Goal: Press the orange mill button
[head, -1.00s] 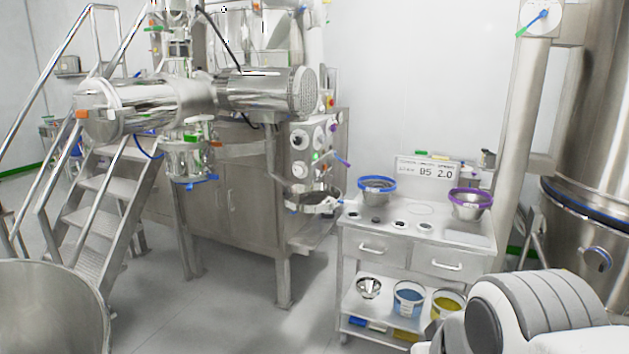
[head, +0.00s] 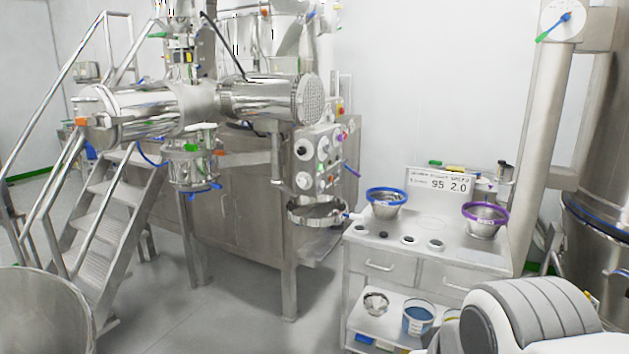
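The steel mill machine has a horizontal drum (head: 150,112) with a light-coloured control panel (head: 318,162) at its right end. The panel carries several dark knobs and small coloured lights or buttons, with green and red ones visible. A small orange block (head: 82,121) sits at the drum's left end, and a red and yellow piece (head: 340,111) shows above the panel. They are too small to identify. My gripper is not in view; only a grey and white part of my arm shows at the lower right, well apart from the panel.
A steel cart (head: 430,251) stands right of the panel, with blue-rimmed (head: 387,207) and purple-rimmed (head: 485,222) bowls on top. A round sieve pan (head: 318,214) juts out below the panel. Metal stairs (head: 95,230) and a large vessel (head: 45,310) are at left. Floor between is clear.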

